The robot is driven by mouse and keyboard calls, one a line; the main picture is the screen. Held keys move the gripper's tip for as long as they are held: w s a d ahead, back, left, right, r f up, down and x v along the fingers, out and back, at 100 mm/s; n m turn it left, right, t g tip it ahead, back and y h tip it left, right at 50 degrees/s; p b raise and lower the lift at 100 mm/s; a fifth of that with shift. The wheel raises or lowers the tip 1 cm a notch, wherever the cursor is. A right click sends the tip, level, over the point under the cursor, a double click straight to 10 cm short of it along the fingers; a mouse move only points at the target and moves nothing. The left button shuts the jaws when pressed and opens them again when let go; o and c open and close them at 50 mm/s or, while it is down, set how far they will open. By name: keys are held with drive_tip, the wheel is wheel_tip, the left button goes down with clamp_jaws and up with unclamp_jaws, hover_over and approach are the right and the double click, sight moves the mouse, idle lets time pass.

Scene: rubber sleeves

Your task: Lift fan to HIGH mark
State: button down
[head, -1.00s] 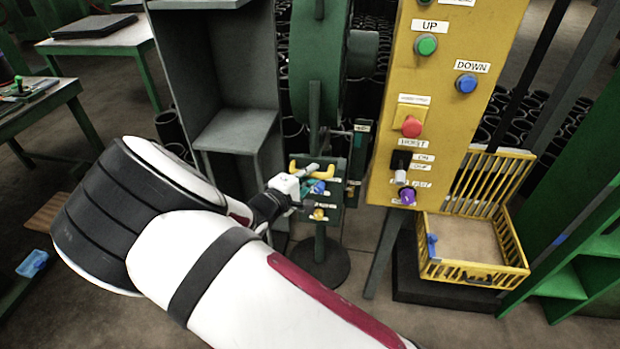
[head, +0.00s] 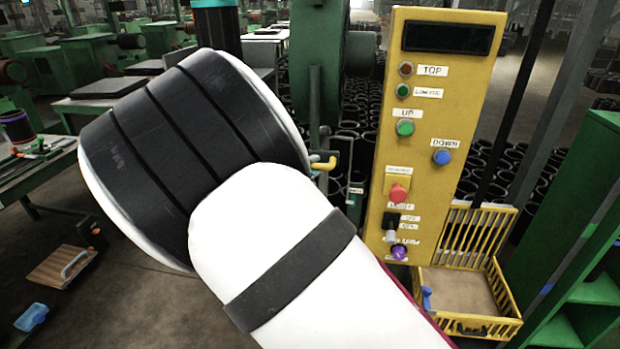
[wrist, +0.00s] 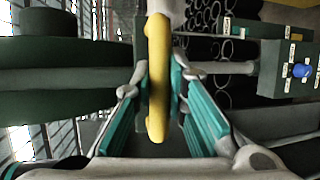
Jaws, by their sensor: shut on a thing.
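A yellow handle (wrist: 158,75) stands between my teal-padded fingers in the wrist view. My gripper (wrist: 160,95) is shut on it. In the head view, one end of the yellow handle (head: 325,163) shows beside my arm, which hides my gripper there. A large dark green body (wrist: 60,65), perhaps the fan, fills the left of the wrist view. In the head view, a green upright housing (head: 345,60) stands behind the handle.
A yellow control panel (head: 437,90) with UP and DOWN buttons stands right of the handle. A yellow basket (head: 468,310) is below it. Green shelves (head: 575,250) stand at the right. Many black sleeves (head: 510,150) fill the floor behind.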

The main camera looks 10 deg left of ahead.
drive_tip(key=shift+r, duration=0.4)
drive_tip(key=c, duration=1.6)
unclamp_jaws()
drive_tip(key=shift+o, duration=0.2)
drive_tip(key=shift+f, duration=0.1)
drive_tip(key=shift+s+a, duration=0.15)
drive_tip(key=shift+s, duration=0.15)
drive_tip(key=v, duration=1.1)
drive_tip(key=shift+s, duration=0.2)
